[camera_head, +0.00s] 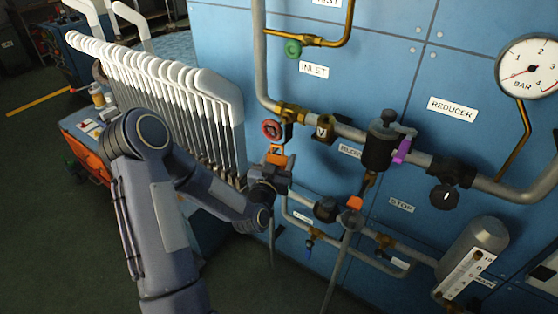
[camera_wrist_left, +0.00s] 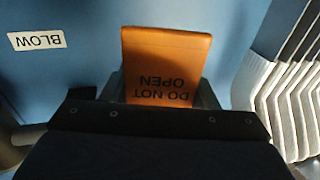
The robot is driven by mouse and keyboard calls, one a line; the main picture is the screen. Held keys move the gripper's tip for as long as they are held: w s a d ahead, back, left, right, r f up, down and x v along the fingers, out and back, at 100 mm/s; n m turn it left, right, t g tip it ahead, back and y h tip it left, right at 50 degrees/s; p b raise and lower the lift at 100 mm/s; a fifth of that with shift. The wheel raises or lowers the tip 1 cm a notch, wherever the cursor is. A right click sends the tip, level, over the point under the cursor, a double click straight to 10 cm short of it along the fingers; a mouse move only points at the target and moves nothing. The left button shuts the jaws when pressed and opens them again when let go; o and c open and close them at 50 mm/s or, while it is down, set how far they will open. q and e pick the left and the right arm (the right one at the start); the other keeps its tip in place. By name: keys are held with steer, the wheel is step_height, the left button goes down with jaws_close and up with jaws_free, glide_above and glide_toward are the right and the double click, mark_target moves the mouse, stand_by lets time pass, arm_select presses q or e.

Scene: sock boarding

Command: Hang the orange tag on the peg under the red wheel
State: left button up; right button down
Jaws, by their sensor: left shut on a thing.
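The orange tag (camera_head: 276,159) is in my left gripper (camera_head: 274,170), just below the red wheel (camera_head: 272,129) on the blue panel. In the left wrist view the tag (camera_wrist_left: 166,62) stands between the two fingers, with its "DO NOT OPEN" lettering upside down. My left gripper is shut on it. I cannot make out the peg under the wheel, or whether the tag touches it. My right gripper is not in view.
White sock boards (camera_head: 190,85) stand in a row close left of my left gripper. Pipes, a black valve body (camera_head: 380,145) with a purple part (camera_head: 402,151), and an orange part (camera_head: 355,203) lie to the right. A "BLOW" label (camera_wrist_left: 37,40) shows in the left wrist view.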

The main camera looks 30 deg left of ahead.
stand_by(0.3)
arm_select(q)
steer(key=o, duration=1)
steer(key=shift+o, duration=0.2)
steer(key=s+d+r+g+h+p, duration=0.2)
steer(key=s+d+r+g, duration=0.2)
steer(key=s, duration=0.6)
steer(key=s+d+r+g+h+p, duration=0.3)
steer(key=s+d+r+g, duration=0.1)
steer(key=s, duration=0.7)
steer(key=s+d+r+g+h+p, duration=0.2)
steer(key=s+d+r+g+p, duration=0.1)
steer(key=s, duration=0.7)
step_height(320, 180, up, 3)
steer(key=shift+s+d+f+g, duration=0.25)
steer(key=shift+d+g, duration=0.2)
steer(key=shift+g, duration=0.35)
